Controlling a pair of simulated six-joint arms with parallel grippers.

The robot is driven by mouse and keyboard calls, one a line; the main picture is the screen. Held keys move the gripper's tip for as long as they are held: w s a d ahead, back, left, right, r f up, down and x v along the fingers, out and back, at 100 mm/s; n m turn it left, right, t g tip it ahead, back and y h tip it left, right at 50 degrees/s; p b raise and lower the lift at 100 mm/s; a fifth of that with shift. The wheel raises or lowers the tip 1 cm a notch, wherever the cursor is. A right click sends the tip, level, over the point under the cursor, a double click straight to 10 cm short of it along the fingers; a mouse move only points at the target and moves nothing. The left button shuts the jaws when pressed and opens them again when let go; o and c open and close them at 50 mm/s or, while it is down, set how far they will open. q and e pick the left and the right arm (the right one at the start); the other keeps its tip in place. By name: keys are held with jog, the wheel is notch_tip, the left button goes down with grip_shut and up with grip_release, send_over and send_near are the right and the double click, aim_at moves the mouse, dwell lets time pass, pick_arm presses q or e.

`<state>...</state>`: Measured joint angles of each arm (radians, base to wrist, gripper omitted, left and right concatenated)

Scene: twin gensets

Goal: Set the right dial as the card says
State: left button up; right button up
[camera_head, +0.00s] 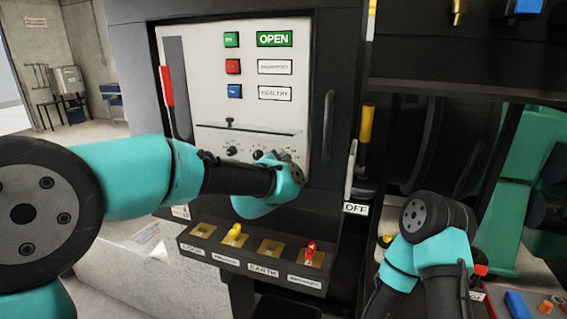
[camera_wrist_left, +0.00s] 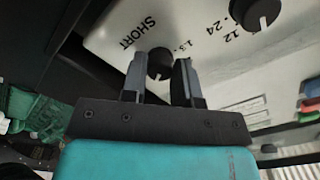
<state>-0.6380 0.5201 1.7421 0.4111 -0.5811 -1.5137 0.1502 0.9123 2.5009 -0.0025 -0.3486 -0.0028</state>
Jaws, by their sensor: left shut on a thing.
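My left gripper (camera_head: 284,160) is at the lower right of the white panel (camera_head: 212,88) in the head view. In the left wrist view its two fingers (camera_wrist_left: 160,68) stand on either side of a black dial (camera_wrist_left: 159,60) and are shut on it. The lettering "SHORT" and part of a number show beside this dial. Another black dial (camera_wrist_left: 262,13) with "12" and "24" is farther up. The head view shows two dials, a left one (camera_head: 231,151) and a middle one (camera_head: 257,155); my left gripper hides the right dial. I cannot make out a card.
A clear ledge (camera_head: 250,130) juts out above the dials. A vertical handle (camera_head: 328,126) is right of the panel. A shelf (camera_head: 250,262) below holds yellow and red keys. My right arm (camera_head: 430,235) is at the lower right, near a lever marked "OFF" (camera_head: 355,208).

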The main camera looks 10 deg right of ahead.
pick_arm(q)
jog(key=shift+m, duration=2)
jog(key=o, duration=0.9)
jog(key=v, duration=1.7)
jog(key=shift+s+a, duration=0.15)
jog(key=shift+s, duration=0.05)
